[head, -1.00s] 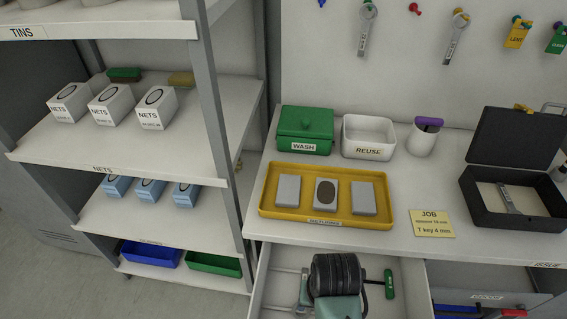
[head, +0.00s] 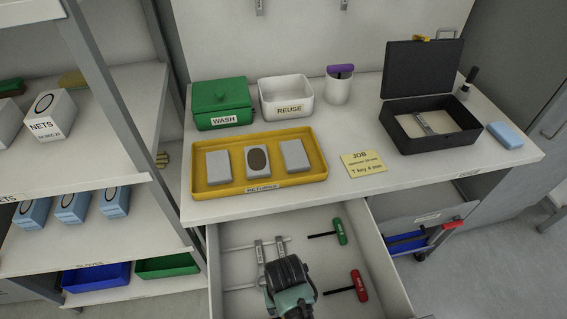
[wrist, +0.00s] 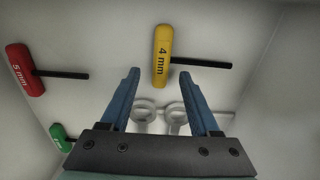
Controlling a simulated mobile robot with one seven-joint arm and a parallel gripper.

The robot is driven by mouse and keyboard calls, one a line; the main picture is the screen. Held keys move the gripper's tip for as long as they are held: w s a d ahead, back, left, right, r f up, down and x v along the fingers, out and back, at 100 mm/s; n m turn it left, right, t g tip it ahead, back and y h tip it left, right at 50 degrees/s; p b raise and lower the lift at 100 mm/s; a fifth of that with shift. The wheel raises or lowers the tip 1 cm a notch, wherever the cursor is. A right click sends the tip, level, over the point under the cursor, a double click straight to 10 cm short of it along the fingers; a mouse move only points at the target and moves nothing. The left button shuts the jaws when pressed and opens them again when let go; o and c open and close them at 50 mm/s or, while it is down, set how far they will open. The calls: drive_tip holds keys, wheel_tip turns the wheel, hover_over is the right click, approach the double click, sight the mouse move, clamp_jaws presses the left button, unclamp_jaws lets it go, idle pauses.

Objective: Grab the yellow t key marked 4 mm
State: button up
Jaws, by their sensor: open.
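The yellow T key (wrist: 162,55) marked 4 mm lies on the drawer floor in the wrist view. Its black shaft points right. My gripper (wrist: 159,74) is open and empty, with its blue fingertips on either side of the lower end of the yellow handle in the picture. I cannot tell how far above the key they are. In the head view my wrist (head: 287,280) is over the open drawer, and the yellow key does not show there.
A red T key (wrist: 18,70) marked 5 mm and a green T key (wrist: 60,137) lie left in the wrist view. Two spanners (head: 281,248) lie in the drawer (head: 365,240). A yellow tray (head: 313,145) and a black case (head: 400,148) stand on the worktop above.

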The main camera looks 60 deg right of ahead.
drive_tip(key=shift+f, duration=0.75)
clamp_jaws()
